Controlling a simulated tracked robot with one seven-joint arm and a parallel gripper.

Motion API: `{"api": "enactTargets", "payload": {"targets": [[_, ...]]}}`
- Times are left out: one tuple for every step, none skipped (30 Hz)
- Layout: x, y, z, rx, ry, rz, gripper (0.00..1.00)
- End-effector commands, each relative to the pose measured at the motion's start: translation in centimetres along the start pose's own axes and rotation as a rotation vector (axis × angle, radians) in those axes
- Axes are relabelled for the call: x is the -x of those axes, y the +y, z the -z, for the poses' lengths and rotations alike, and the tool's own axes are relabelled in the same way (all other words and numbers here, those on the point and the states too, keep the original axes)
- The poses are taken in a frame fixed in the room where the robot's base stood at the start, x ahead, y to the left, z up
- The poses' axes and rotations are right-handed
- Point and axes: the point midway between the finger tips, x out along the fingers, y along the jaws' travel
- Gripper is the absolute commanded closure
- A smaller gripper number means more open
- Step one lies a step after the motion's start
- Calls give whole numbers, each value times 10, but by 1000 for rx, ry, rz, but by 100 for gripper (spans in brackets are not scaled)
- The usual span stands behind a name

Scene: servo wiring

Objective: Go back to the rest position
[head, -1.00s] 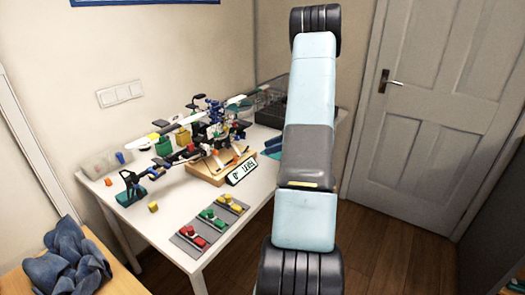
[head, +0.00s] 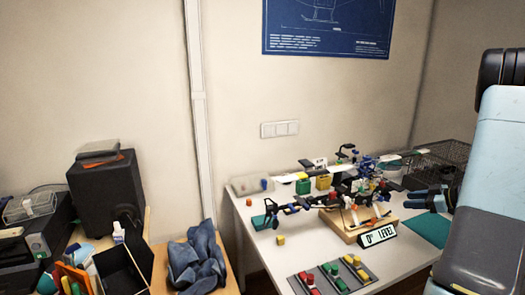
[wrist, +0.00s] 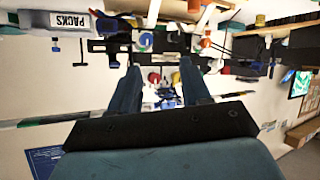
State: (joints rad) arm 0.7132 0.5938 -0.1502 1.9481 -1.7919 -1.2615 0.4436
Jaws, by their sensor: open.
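My gripper (wrist: 158,70) shows in the wrist view, its two dark blue fingers spread apart with nothing held between them. Beyond the fingers, small coloured parts and dark fittings appear, at a distance I cannot judge. The white table (head: 262,243) carries a model helicopter assembly (head: 350,190) on a wooden stand (head: 350,228). A small "0° LEVEL" display (head: 379,236) stands in front of it.
A wire basket (head: 440,160) stands behind. At left are a blue cloth (head: 196,258), a black speaker (head: 107,195) and an open black box (head: 122,270).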

Motion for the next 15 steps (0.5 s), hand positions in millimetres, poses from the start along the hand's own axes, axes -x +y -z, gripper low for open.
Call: {"api": "enactTargets", "payload": {"targets": [[-4, 8, 22, 31, -21, -54, 53], [-5, 12, 32, 44, -34, -88, 53], [-7, 18, 46, 59, -52, -133, 53], [-8, 22, 56, 68, -65, -167, 53], [-8, 25, 66, 78, -77, -199, 53], [-8, 30, 80, 88, -93, -244, 53], [-8, 32, 90, 94, -105, -276, 53], [-8, 34, 100, 98, -117, -307, 53], [-6, 36, 113, 104, -131, -349, 53], [-5, 38, 123, 107, -142, -380, 53], [-4, 38, 132, 108, -153, -410, 53], [-1, 39, 144, 107, -167, -449, 53], [0, 38, 154, 106, -177, -478, 53], [3, 38, 163, 104, -187, -507, 53], [6, 36, 174, 98, -200, -542, 53]]}}
